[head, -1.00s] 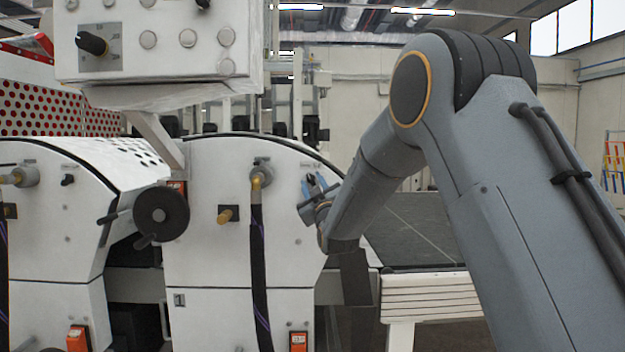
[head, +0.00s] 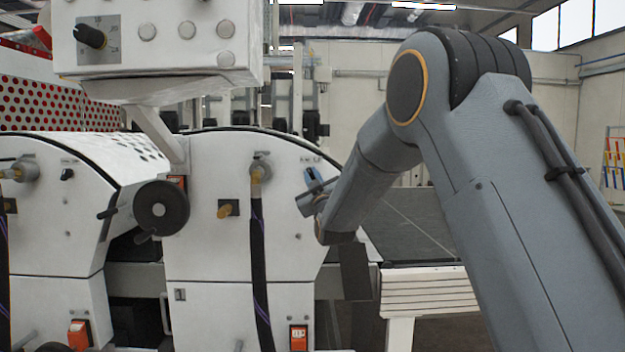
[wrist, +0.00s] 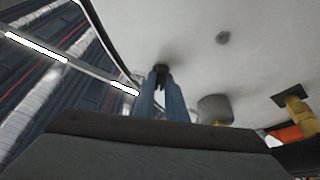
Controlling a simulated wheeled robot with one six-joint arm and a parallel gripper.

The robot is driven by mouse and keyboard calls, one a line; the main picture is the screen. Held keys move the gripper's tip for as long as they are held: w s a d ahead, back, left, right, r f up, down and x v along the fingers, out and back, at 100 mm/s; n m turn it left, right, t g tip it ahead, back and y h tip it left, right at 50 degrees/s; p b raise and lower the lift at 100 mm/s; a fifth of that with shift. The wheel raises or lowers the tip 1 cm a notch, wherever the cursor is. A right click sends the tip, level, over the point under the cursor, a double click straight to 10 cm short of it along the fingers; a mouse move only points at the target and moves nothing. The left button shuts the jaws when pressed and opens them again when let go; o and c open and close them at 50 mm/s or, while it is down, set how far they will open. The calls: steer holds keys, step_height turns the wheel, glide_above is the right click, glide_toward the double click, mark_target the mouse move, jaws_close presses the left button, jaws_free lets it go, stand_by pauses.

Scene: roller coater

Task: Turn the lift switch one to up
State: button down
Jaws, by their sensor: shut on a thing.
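The lift switch one is a small black knob on the white panel of the machine part marked 1. It shows in the wrist view (wrist: 161,68) at the tips of my blue fingers. My gripper (wrist: 162,82) is shut on it, with one finger on each side. In the head view my gripper (head: 309,182) is at the upper right of the white panel (head: 210,262), and it hides the knob there. Small markings (head: 311,159) show on the panel just above it. I cannot read the switch's position.
A brass fitting with a black hose (head: 258,174) and a brass knob (head: 228,209) are left of my gripper. A black handwheel (head: 161,208) is further left. A white control box (head: 160,40) hangs above. An orange switch (head: 298,338) is low on the panel.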

steer(key=m+b, duration=0.1)
steer(key=m+h+b, duration=0.1)
steer(key=m+b, duration=0.1)
steer(key=b, duration=0.1)
steer(key=shift+a+f+m+t+h, duration=0.1)
steer(key=shift+f+m+t+h, duration=0.2)
steer(key=shift+m+h, duration=0.1)
steer(key=m+h+b, duration=0.2)
steer(key=m+b, duration=0.1)
steer(key=m, duration=0.1)
steer(key=shift+a, duration=0.1)
steer(key=m+h+b, duration=0.2)
steer(key=m, duration=0.2)
steer(key=shift+r, duration=0.1)
steer(key=shift+r+m+g+h+b, duration=0.15)
steer(key=shift+m+h+b, duration=0.45)
steer(key=shift+m, duration=0.6)
steer(key=shift+m+g+h+b, duration=0.3)
steer(key=shift+m+h, duration=0.4)
steer(key=shift+m, duration=0.5)
steer(key=c, duration=1.8)
jaws_free()
steer(key=b+v, duration=0.1)
steer(key=v, duration=0.6)
steer(key=shift+s+a, duration=0.15)
steer(key=shift+s, duration=0.2)
